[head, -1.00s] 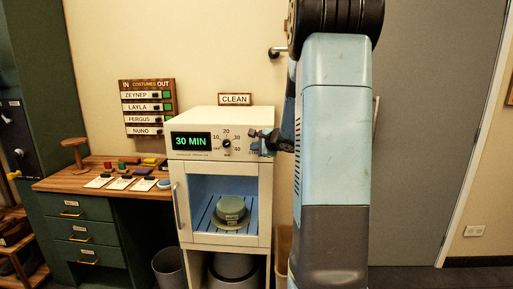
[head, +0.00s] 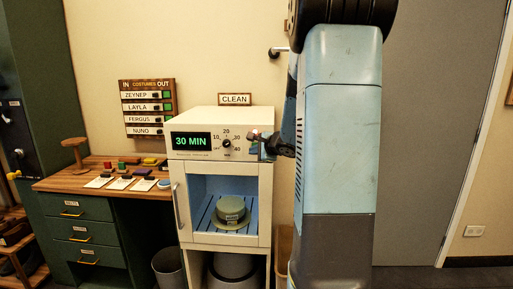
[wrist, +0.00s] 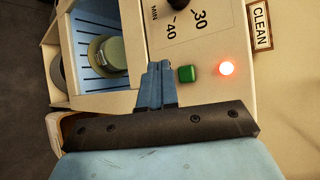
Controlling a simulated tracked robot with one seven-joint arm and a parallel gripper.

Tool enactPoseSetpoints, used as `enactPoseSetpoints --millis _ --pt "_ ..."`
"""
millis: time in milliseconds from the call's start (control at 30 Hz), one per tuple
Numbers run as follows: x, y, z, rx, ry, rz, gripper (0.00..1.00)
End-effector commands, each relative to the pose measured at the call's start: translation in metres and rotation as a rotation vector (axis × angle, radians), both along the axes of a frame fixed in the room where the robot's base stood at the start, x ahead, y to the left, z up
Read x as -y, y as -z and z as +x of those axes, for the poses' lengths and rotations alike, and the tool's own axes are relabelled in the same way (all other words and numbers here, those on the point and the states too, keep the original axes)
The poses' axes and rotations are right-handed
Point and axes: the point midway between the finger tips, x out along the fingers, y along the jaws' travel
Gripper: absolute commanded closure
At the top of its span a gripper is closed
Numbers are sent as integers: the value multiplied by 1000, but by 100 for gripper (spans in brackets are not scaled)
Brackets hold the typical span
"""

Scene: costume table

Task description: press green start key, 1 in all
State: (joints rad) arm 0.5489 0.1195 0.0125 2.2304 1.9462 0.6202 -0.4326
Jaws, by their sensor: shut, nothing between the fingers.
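The green start key (wrist: 187,74) shows in the wrist view on the cabinet's cream front panel, beside a glowing red lamp (wrist: 227,69). My gripper (wrist: 160,72) is shut and empty, its blue fingertips just left of the key in that view, and I see a small gap between them in the picture. In the head view my gripper (head: 254,137) is at the right end of the panel and hides the key. The cream cabinet (head: 222,120) has a display (head: 191,141) reading 30 MIN and a black dial (head: 227,144).
A green hat (head: 231,209) sits behind the cabinet's closed glass door. A wooden desk (head: 60,184) with tags and stamps stands to the left. A CLEAN sign (head: 235,99) is above the cabinet. A bin (head: 168,268) stands on the floor.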

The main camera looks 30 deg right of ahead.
Motion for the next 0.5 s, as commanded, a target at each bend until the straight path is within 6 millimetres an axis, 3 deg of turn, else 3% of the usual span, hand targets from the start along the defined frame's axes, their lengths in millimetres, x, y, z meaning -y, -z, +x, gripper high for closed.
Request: enactPoseSetpoints --millis 200,500 --pt "-9 -1 -14 1 0 -1 100" --pt "-12 0 -18 1 0 0 100"
